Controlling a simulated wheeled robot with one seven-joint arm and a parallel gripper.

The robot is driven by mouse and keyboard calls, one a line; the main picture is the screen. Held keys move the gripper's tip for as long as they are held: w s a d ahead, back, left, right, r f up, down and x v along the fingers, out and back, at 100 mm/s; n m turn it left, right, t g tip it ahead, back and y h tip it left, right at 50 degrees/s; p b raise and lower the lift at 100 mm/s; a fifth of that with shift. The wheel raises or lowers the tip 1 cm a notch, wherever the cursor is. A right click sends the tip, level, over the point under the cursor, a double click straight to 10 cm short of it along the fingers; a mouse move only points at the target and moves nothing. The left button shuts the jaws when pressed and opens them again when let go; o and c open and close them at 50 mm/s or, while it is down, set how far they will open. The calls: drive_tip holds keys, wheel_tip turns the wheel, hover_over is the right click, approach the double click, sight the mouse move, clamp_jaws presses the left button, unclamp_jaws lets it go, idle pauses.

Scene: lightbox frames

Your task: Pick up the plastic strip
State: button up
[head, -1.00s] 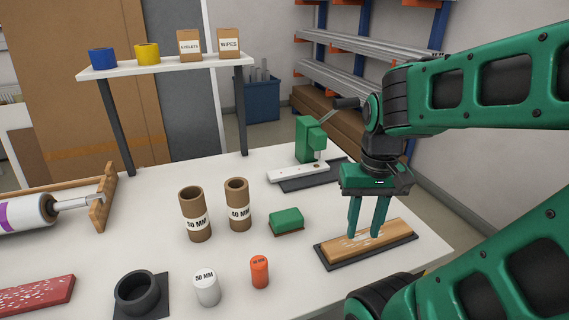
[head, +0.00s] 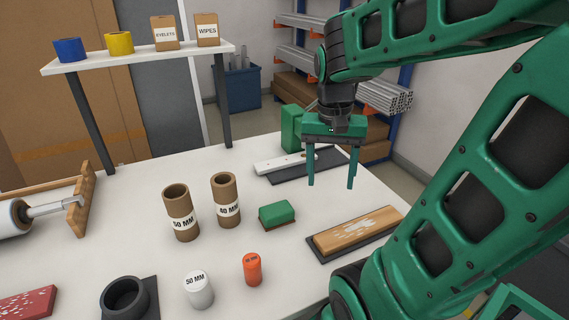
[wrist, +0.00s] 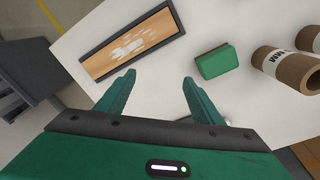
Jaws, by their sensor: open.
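A flat white strip with small dark marks, which looks like the plastic strip (head: 284,163), lies at the back of the table beside a green hand press (head: 292,128). Its right end lies near the press and a dark mat (head: 305,165). My gripper (head: 331,186) is open and empty, fingers pointing down, raised above the table to the right of the strip.
A wooden block (head: 335,238) with white marks sits in a dark tray (head: 322,257), also in the wrist view (wrist: 130,45). A green block (head: 277,214), brown tubes (head: 180,212), an orange cylinder (head: 252,270) and a white one (head: 198,289) stand nearby. A shelf (head: 140,57) rises behind.

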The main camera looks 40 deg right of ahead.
drive_tip(key=w+r+m, duration=0.2)
drive_tip(key=w+m, duration=0.4)
drive_tip(key=w, duration=1)
drive_tip(key=m, duration=0.4)
hover_over(257, 167)
wheel_tip(257, 167, down, 2)
drive_tip(key=shift+m+y, duration=0.3)
drive_tip(key=shift+y, duration=0.1)
wheel_tip(257, 167, down, 10)
drive_tip(key=shift+r, duration=0.1)
drive_tip(key=shift+f, duration=0.65)
drive_tip(key=shift+c, duration=0.6)
drive_tip(key=c, duration=1.2)
